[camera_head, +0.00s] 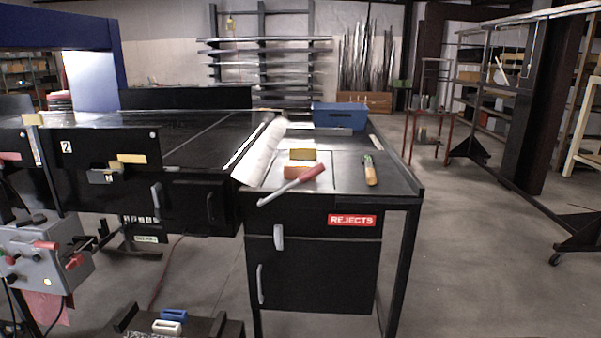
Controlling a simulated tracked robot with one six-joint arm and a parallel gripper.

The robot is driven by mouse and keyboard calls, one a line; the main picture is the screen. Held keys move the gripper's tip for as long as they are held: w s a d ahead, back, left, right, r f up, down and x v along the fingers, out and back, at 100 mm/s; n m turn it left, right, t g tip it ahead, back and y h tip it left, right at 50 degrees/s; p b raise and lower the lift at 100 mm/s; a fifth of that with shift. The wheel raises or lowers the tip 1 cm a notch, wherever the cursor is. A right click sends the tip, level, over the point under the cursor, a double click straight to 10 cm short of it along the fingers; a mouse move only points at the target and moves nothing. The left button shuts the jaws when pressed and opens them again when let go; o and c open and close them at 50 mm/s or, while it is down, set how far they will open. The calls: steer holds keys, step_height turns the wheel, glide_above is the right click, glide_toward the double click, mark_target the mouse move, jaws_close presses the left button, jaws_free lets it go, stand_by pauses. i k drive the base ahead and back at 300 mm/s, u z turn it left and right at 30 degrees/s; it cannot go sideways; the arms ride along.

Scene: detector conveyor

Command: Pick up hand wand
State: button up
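Two hand-sized tools lie on the black reject table (340,178), and I cannot tell for sure which is the hand wand. One is a pale grey rod with a red end (292,186), lying slantwise at the table's front edge, its grey end at the lower left. The other is a tool with a tan handle and a dark and green upper end (370,171), lying nearly lengthwise to its right. My gripper is not in view.
Yellow and orange-brown blocks (301,155) lie behind the red-ended rod. A white sheet or roll (262,154) is left of them, beside the conveyor (190,140). A blue box (339,117) stands at the table's back. The floor right of the table is open.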

mark_target(367, 160)
steer(key=u, duration=0.25)
steer(key=i, duration=1.75)
steer(key=u, duration=0.3)
